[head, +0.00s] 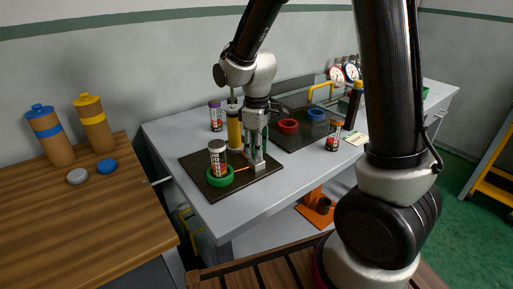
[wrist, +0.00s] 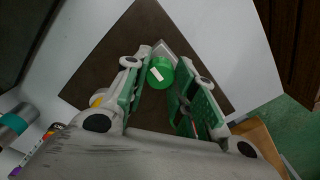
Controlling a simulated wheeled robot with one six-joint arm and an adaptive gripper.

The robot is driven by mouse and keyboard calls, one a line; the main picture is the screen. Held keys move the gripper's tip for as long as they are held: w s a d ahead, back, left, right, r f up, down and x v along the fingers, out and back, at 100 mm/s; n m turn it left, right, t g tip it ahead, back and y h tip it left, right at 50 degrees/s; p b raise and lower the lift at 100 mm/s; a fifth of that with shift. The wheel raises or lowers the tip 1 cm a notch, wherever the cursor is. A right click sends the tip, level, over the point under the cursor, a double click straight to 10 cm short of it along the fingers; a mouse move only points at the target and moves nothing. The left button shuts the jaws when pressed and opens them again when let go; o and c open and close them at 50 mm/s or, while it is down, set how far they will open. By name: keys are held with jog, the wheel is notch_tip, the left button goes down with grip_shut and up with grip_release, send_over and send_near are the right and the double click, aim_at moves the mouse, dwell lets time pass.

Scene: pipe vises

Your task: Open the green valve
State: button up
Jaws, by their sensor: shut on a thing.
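The green valve knob (wrist: 160,72), round with a white mark on top, sits between the fingers in the wrist view. My gripper (wrist: 167,63) points down and is shut on it, one green-padded finger on each side. In the head view my gripper (head: 256,158) is low over the right part of a dark board (head: 197,171), next to a pale metal block. The fingers mostly hide the knob there. A thick green ring (head: 220,180) lies on the same board to the left, with a labelled can (head: 217,157) at it.
A yellow cylinder (head: 234,130) and a purple-capped bottle (head: 216,118) stand close behind and left of my gripper. A red ring (head: 288,126), a blue ring (head: 316,114) and an orange-capped bottle (head: 334,136) are to the right. The bench (head: 215,212) is clear in front.

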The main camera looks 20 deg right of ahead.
dwell(0.4)
jog(key=o, duration=1)
jog(key=shift+o, duration=0.2)
notch_tip(320, 180, up, 12)
jog(key=s+d+r+m+t, duration=0.2)
jog(key=s+d+r+m, duration=0.1)
jog(key=s+d+m, duration=0.2)
jog(key=s+d+r+m+t, duration=0.2)
jog(key=s+d+m, duration=0.3)
jog(key=s+d, duration=0.5)
jog(key=s+r, duration=0.1)
jog(key=s, duration=0.3)
